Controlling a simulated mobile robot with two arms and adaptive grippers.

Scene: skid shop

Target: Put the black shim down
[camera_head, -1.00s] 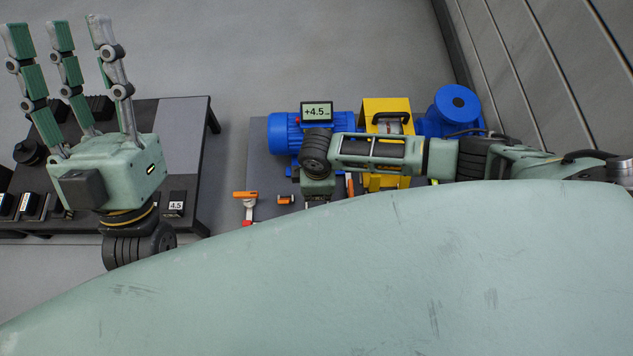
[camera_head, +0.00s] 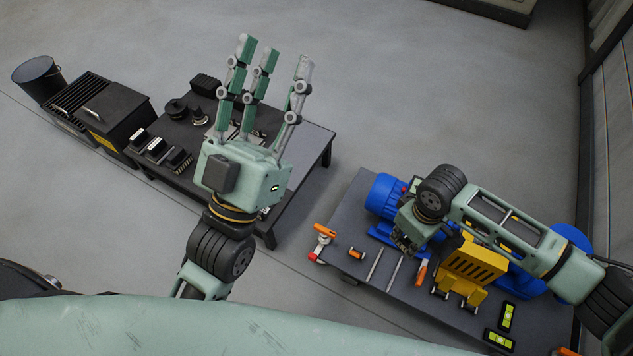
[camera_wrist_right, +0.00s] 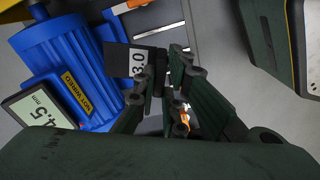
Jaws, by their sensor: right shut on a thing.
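The black shim (camera_wrist_right: 116,60) shows in the right wrist view, with a white label reading 3.0. My right gripper (camera_wrist_right: 165,62) is shut on it, and the shim is beside the blue motor. I cannot tell whether the shim touches anything below. In the head view my right gripper (camera_head: 406,243) points down over the grey bench (camera_head: 345,215), next to the blue motor (camera_head: 384,194); the shim cannot be made out there. My left gripper (camera_head: 270,75) is empty, with its fingers spread open above the dark table.
The dark table (camera_head: 318,148) at left bears several black blocks. A yellow guard (camera_head: 470,268), orange-handled tools (camera_head: 325,231), metal strips (camera_head: 384,270) and green levels (camera_head: 507,316) lie on the bench. A black cabinet (camera_head: 118,115) and bucket (camera_head: 38,78) stand far left. The floor between is clear.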

